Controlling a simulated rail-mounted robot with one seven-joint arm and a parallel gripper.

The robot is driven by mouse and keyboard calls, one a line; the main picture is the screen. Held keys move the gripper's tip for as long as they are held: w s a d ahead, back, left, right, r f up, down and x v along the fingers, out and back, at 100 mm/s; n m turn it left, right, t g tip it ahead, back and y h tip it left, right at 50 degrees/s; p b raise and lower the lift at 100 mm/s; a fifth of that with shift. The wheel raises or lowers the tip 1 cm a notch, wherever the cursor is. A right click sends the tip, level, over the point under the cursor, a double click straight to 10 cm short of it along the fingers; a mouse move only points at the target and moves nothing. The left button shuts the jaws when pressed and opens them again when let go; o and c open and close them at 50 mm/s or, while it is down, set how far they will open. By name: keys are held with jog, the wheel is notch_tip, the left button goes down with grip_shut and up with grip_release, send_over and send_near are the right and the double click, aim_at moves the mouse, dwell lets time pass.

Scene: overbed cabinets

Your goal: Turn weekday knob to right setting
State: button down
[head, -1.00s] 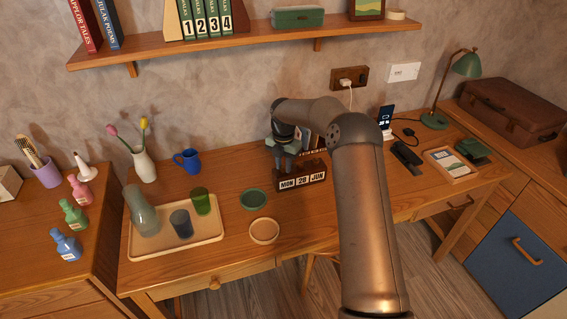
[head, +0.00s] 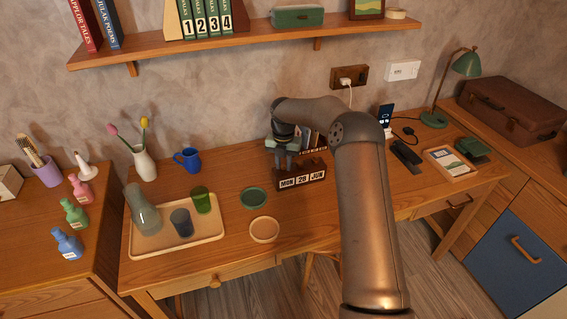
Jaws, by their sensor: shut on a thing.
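A wooden block calendar (head: 302,183) stands on the desk right of the green dish. Its white cards read MON, 26 or 28, and JUN. The weekday card (head: 287,183) is the left one. My gripper (head: 288,160) points down at the calendar's top left, above the weekday card. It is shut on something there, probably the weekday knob. The fingertips and the knob are too small and too covered to make out.
A green dish (head: 253,198) and a tan dish (head: 264,229) lie left of the calendar. A tray (head: 205,236) with a carafe and cups is further left. Books stand behind the calendar. A shelf (head: 240,42) hangs above. My arm covers the desk's middle right.

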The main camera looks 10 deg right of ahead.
aim_at(284, 166)
jog(key=c, duration=1.2)
grip_release()
notch_tip(284, 166, up, 18)
jog(key=shift+f+b, duration=0.25)
jog(key=shift+b, duration=0.15)
